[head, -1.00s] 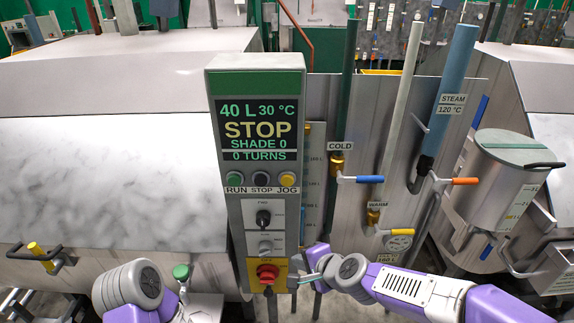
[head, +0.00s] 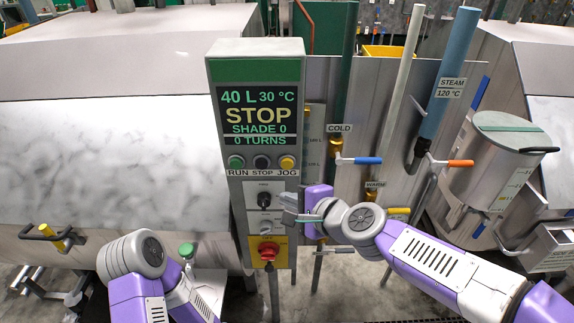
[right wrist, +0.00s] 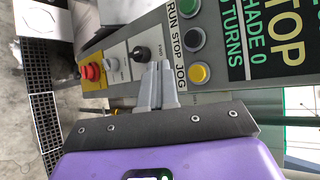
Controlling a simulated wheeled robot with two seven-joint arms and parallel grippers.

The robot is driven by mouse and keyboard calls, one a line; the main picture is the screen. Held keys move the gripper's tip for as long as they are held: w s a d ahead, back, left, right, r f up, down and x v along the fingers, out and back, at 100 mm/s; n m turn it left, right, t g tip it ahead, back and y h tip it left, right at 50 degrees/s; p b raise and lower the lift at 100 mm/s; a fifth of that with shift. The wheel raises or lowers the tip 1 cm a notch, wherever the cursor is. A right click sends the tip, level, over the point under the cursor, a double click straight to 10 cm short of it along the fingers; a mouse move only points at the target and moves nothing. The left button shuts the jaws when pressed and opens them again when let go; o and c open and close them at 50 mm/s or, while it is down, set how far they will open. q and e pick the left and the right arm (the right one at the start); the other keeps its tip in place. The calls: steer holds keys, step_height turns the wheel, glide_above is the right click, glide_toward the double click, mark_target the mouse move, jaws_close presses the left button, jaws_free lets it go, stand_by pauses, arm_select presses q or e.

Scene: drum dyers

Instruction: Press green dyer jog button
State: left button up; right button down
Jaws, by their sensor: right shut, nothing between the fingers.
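The green dyer's control box (head: 257,58) stands upright with a green top and a display reading STOP. The yellow JOG button (head: 287,162) sits at the right end of the row, beside the dark STOP and green RUN buttons. In the right wrist view the JOG button (right wrist: 199,73) is to the right of the fingertips. My right gripper (head: 287,215) is shut and empty, below the JOG button, in front of the lower switch panel; it also shows in the right wrist view (right wrist: 157,72). My left arm is at the lower left, but its fingers are not clearly visible.
A red knob (head: 268,251) on a yellow plate is below the gripper. The COLD valve with a blue lever (head: 368,161) and the STEAM pipe (head: 450,70) with an orange lever stand to the right. A metal drum (head: 490,175) is farther right.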

mark_target(287, 163)
steer(key=w, duration=0.7)
steer(key=shift+w, duration=0.35)
steer(key=shift+w, duration=0.2)
stand_by(1.6)
steer(key=shift+w, duration=0.25)
